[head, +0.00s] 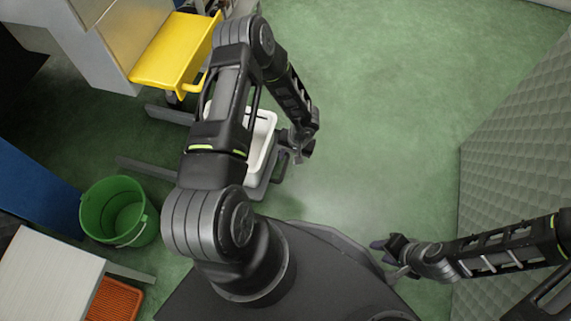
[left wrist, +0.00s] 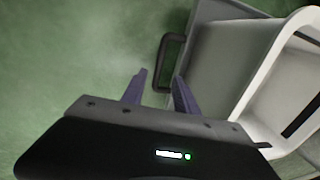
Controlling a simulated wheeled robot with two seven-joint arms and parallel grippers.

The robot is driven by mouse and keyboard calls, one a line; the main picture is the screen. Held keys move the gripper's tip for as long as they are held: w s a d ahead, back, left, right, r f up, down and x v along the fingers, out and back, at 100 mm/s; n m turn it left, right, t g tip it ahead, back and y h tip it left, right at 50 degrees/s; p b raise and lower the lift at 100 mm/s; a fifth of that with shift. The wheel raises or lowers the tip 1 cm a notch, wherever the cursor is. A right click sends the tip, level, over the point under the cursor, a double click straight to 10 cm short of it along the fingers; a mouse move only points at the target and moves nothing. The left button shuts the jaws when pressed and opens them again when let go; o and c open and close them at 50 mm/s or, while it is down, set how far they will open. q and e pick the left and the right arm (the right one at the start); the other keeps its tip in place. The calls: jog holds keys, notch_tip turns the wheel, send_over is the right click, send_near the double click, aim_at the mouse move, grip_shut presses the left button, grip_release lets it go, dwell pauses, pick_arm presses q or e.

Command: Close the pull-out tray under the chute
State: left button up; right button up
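The grey pull-out tray (head: 262,186) stands out from the machine below the yellow chute (head: 178,50), and my left arm partly hides it. A white bin (head: 262,150) sits on it; the bin also shows in the left wrist view (left wrist: 262,62). The tray (left wrist: 218,62) has a dark bar handle (left wrist: 163,62) on its front. My left gripper (head: 303,153) is beside the tray's front. In the left wrist view its fingers (left wrist: 161,88) are apart, with the handle just beyond them; I cannot tell whether they touch it. My right gripper (head: 386,257) looks open and empty, away from the tray.
A green bucket (head: 118,211) stands on the floor at the left, near a pale table (head: 48,275) and an orange crate (head: 115,300). A quilted grey wall or panel (head: 515,160) is at the right. The green floor (head: 390,100) between is clear.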

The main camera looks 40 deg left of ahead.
aim_at(285, 168)
pick_arm(q)
jog(key=f+b, duration=0.1)
jog(key=f, duration=0.1)
jog(key=a+f+b, duration=0.1)
jog(key=f, duration=0.2)
jog(key=f+b, duration=0.1)
jog(key=f, duration=0.1)
jog(key=shift+s+a+f, duration=0.2)
jog(key=shift+s+f, duration=0.05)
jog(key=shift+f, duration=0.15)
grip_shut()
dwell(1.3)
